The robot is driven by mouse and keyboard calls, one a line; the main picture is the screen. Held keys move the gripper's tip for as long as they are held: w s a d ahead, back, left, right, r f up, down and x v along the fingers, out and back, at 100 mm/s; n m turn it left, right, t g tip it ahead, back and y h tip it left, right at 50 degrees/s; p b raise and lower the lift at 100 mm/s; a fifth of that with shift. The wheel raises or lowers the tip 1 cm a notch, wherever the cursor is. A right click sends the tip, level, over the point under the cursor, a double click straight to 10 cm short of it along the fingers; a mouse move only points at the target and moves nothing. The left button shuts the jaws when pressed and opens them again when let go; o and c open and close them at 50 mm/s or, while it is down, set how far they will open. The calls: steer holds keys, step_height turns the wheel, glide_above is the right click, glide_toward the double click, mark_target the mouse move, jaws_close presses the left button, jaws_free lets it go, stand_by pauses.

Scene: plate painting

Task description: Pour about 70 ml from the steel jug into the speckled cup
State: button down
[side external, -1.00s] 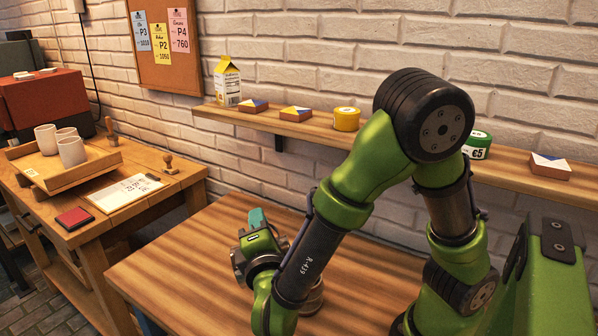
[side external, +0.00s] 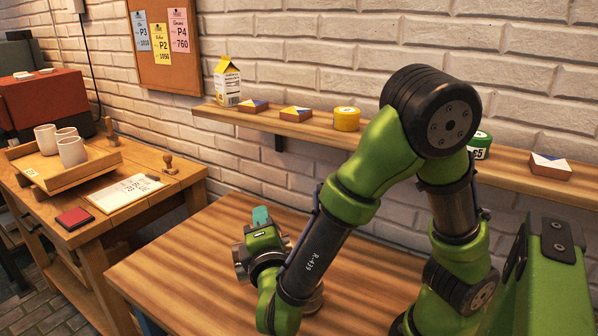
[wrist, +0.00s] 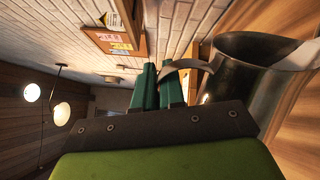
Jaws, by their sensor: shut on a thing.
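My gripper's teal fingers (wrist: 170,88) are shut on the handle of the steel jug (wrist: 238,88) in the wrist view. The jug is dark, shiny metal, and its open mouth shows at the right. In the side view my gripper (side external: 261,216) is above the wooden table. Grey metal beside the hand looks like part of the jug, but most is hidden. A rounded brownish-grey thing (side external: 315,299) shows low behind my forearm; I cannot tell whether it is the speckled cup. I cannot make out any pouring stream or liquid level.
A wall shelf (side external: 378,147) behind the table carries a milk carton (side external: 227,82), a yellow tin (side external: 346,119), a green tin (side external: 480,145) and small boxes. A side table at left holds a wooden tray (side external: 60,177) of pale cups. The table's left part (side external: 175,265) is clear.

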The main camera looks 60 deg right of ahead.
mark_target(235, 244)
steer(key=shift+s+d+r+m, duration=0.15)
steer(key=shift+m, duration=0.15)
steer(key=w+a+n, duration=0.1)
steer(key=w+a+f+n, duration=0.1)
steer(key=shift+w+a+f+n, duration=0.3)
steer(key=shift+w+n, duration=0.1)
steer(key=shift+w+a+f+n, duration=0.4)
steer(key=shift+f+n, duration=0.25)
steer(key=shift+n, duration=0.2)
steer(key=shift+w+a+f+n, duration=0.4)
steer(key=shift+f+n, duration=0.2)
steer(key=shift+n, duration=0.25)
